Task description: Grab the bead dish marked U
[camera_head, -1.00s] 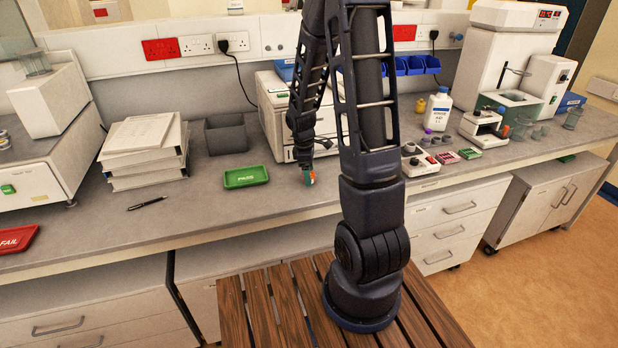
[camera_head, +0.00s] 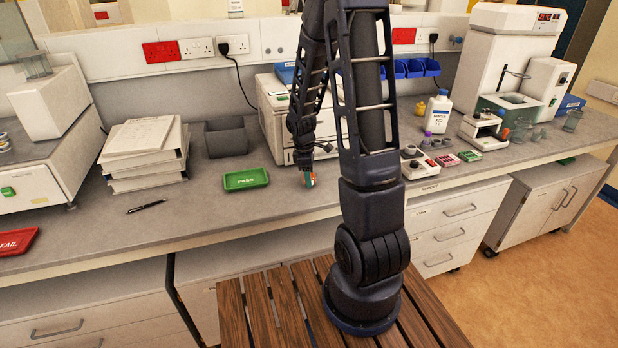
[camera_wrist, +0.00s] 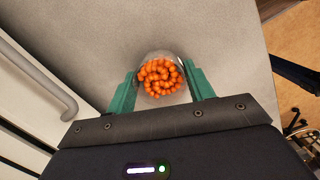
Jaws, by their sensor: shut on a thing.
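A bead dish (camera_wrist: 161,77), round and clear-rimmed with orange beads in it, sits between the two green fingers of my gripper (camera_wrist: 162,90) in the wrist view. The fingers are shut on its sides. No letter U can be read on it. In the head view my gripper (camera_head: 309,180) points down at the front part of the bench, right of the green PASS tray. The dish there is a small orange patch, mostly hidden by the fingers. I cannot tell whether the dish touches the bench.
The green PASS tray (camera_head: 246,179) lies left of my gripper, with a grey bin (camera_head: 226,138) behind it. A white machine (camera_head: 272,125) stands behind my arm. Small instruments and bottles (camera_head: 437,112) stand to the right. The bench (camera_head: 205,205) is clear in front of the tray.

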